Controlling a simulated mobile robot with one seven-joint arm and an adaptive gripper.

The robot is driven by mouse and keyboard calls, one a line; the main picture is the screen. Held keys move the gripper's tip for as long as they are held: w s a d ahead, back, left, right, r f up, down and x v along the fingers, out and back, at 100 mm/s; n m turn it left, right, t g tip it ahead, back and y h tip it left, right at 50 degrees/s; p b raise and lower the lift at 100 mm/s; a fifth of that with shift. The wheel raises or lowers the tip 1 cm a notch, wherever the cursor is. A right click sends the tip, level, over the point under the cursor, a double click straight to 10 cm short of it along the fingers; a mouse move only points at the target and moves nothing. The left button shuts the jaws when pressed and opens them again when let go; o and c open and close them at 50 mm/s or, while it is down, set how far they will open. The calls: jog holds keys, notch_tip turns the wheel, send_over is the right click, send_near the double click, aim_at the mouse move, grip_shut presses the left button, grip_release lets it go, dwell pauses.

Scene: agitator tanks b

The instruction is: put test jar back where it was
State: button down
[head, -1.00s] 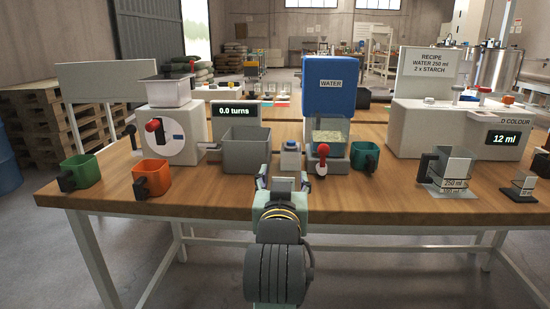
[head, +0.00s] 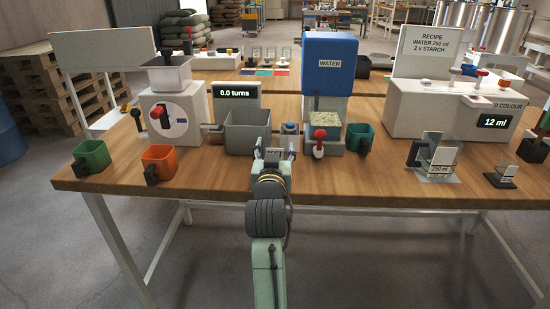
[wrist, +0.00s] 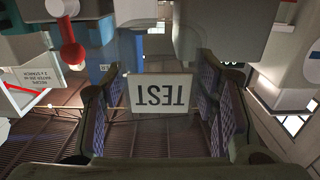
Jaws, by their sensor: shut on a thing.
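The test jar shows in the wrist view as a clear body with a white TEST label (wrist: 160,93), upside down in that picture, between the fingers. My gripper (wrist: 158,112) is shut on it. In the head view my gripper (head: 273,154) is in front of the grey mixing tank (head: 247,132), over the front part of the wooden bench (head: 330,180). The jar is small there and partly hidden by the fingers. On the back bench several small labelled jars stand on coloured patches (head: 278,71); their labels are too small to read. I cannot tell which spot was the test jar's.
A green cup (head: 95,154) and an orange cup (head: 160,158) stand left. The front middle bench is clear.

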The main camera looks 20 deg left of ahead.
jog(key=shift+f, duration=1.65)
jog(key=shift+f, duration=0.15)
jog(key=c, duration=0.6)
grip_release()
jog(key=shift+r+p, duration=0.3)
jog(key=shift+p, duration=0.05)
jog(key=shift+p+v, duration=2.85)
jog(key=shift+v, duration=3.15)
